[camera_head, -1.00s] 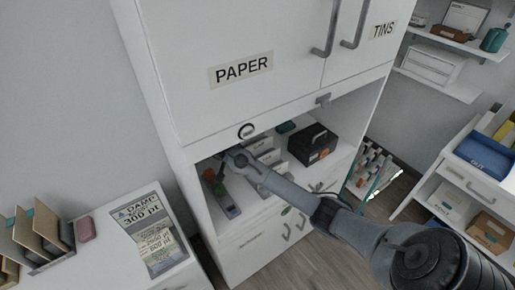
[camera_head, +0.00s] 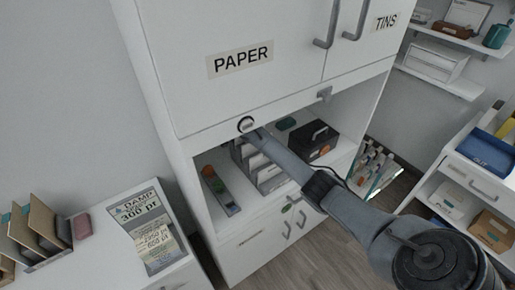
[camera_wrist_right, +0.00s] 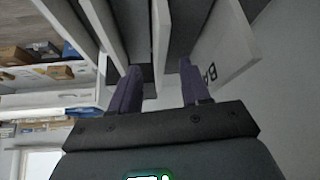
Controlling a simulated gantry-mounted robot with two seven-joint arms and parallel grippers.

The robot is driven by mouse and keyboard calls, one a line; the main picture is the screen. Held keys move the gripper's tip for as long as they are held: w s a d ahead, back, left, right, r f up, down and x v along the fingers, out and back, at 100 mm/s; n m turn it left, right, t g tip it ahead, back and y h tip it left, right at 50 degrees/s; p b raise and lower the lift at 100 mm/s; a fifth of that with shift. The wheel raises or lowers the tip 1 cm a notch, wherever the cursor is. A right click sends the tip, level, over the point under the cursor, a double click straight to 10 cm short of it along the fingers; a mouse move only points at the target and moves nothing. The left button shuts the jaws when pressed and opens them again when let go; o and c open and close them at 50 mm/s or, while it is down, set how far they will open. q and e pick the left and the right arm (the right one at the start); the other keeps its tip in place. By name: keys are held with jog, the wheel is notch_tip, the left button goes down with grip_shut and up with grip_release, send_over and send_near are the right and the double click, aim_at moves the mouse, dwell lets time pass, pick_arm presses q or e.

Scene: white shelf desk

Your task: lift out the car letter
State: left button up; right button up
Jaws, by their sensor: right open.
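In the head view a sorter with several upright white dividers (camera_head: 268,178) stands in the open niche of the white cabinet, partly covered by my right arm. Its labels are too small to read, and I cannot tell which letter is the car letter. My right arm reaches in from the right, and its gripper is hidden at the niche's upper edge. In the right wrist view the right gripper (camera_wrist_right: 160,70) is open, with a thin white panel (camera_wrist_right: 160,35) extending between its two fingers. A white panel with black letters (camera_wrist_right: 226,55) is just right of them. My left gripper is not in view.
A narrow tray with coloured items (camera_head: 219,190) lies left of the sorter, and a black box (camera_head: 312,146) stands right of it. The cabinet's front board labelled PAPER (camera_head: 241,58) hangs over the niche. A side desk holds a paper sign (camera_head: 148,230) and folders.

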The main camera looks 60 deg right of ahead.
jog(key=shift+x, duration=0.95)
grip_shut()
